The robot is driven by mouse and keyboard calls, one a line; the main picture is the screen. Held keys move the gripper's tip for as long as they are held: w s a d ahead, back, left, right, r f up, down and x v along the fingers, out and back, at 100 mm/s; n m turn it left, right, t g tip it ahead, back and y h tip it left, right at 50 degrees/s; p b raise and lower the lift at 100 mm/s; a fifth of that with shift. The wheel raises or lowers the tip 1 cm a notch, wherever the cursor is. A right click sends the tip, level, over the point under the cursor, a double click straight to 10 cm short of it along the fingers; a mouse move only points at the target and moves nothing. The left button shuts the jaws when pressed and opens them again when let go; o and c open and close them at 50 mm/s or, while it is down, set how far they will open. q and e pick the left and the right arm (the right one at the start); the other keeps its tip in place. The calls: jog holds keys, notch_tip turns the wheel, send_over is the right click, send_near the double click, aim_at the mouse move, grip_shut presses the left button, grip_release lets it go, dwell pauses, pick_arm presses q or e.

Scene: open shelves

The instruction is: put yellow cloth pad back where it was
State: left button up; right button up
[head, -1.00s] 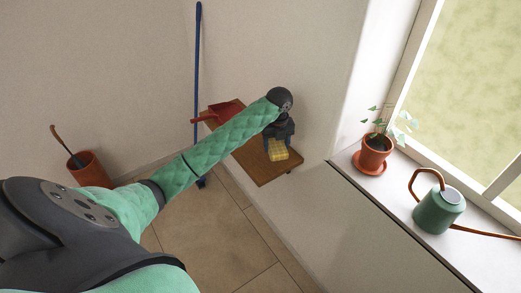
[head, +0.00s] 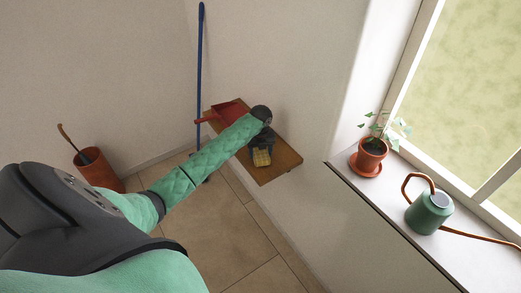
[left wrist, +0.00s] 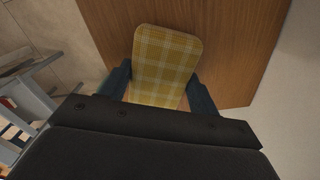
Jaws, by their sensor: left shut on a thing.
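The yellow checked cloth pad (head: 261,157) is between the fingers of my left gripper (head: 259,150), which is shut on it. In the left wrist view the pad (left wrist: 166,62) points out between the two dark fingers (left wrist: 158,90), over the brown wooden shelf (left wrist: 240,45). In the head view the pad is over the near part of the wall shelf (head: 283,160). I cannot tell whether it touches the shelf. My right gripper is not in view.
A red dustpan (head: 225,113) lies on the shelf's far end. A blue pole (head: 200,80) stands by the wall. A terracotta pot (head: 97,170) stands on the floor. A potted plant (head: 371,157) and a green watering can (head: 429,211) stand on the windowsill. The shelf's right end is bare.

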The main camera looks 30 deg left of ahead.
aim_at(260, 152)
pick_arm(q)
jog(key=shift+f, duration=0.25)
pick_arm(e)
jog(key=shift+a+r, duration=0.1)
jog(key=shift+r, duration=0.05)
pick_arm(q)
jog(key=o, duration=0.9)
jog(key=shift+r+b, duration=0.25)
jog(key=shift+b, duration=0.1)
notch_tip(260, 152, up, 7)
jog(key=b, duration=0.4)
jog(key=shift+r+b, duration=0.85)
jog(key=shift+r, duration=1.45)
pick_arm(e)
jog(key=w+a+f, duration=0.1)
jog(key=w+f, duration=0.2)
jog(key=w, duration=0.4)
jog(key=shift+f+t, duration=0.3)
